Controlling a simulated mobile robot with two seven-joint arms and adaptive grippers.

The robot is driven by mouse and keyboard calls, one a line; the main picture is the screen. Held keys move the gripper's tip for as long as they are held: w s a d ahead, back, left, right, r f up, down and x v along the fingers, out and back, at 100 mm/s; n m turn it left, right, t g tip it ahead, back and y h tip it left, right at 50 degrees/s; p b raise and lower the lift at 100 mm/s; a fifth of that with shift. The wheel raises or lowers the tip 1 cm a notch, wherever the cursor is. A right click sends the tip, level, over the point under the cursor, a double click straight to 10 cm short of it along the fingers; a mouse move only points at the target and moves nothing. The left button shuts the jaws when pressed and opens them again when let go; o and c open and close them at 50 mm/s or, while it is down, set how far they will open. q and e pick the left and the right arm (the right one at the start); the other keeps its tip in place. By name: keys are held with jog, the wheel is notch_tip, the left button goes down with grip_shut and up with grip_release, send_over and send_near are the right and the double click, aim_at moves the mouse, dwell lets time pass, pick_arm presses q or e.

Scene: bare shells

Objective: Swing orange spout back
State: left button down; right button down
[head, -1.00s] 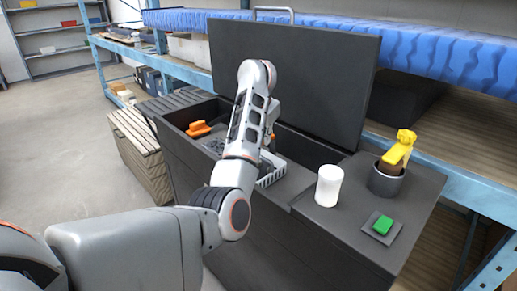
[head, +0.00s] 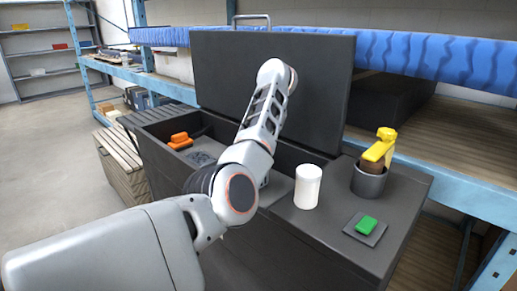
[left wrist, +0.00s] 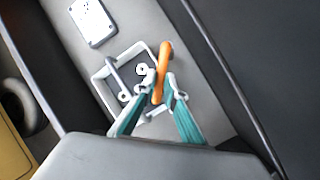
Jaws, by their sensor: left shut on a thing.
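In the left wrist view the orange spout (left wrist: 163,66) is a slim curved bar above a grey surface. My left gripper (left wrist: 163,88), with teal fingers and pale tips, is shut on its lower end, one finger on each side. In the head view my left arm reaches over the dark chest, and its own links hide the gripper and the gripped spout. My right gripper is in neither view.
A white rectangular frame (left wrist: 108,75) lies beside the spout. The chest's raised lid (head: 270,85) stands behind my arm.

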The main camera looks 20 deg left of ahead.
pick_arm(q)
jog(key=shift+w+d+f+n+b, duration=0.25)
jog(key=shift+d+f+n+b, duration=0.1)
jog(key=shift+f+n+b, duration=0.25)
jog(key=shift+w+d+r+n+g+y+b, duration=0.2)
jog(key=shift+d+r+n+g+y+b, duration=0.1)
jog(key=shift+r+n+g+b, duration=0.4)
jog(key=shift+f, duration=0.15)
jog(key=c, duration=2.1)
grip_release()
jog(key=v, duration=1.2)
jog(key=shift+s+a, duration=0.1)
jog(key=shift+s, duration=0.1)
jog(key=shift+c, duration=0.3)
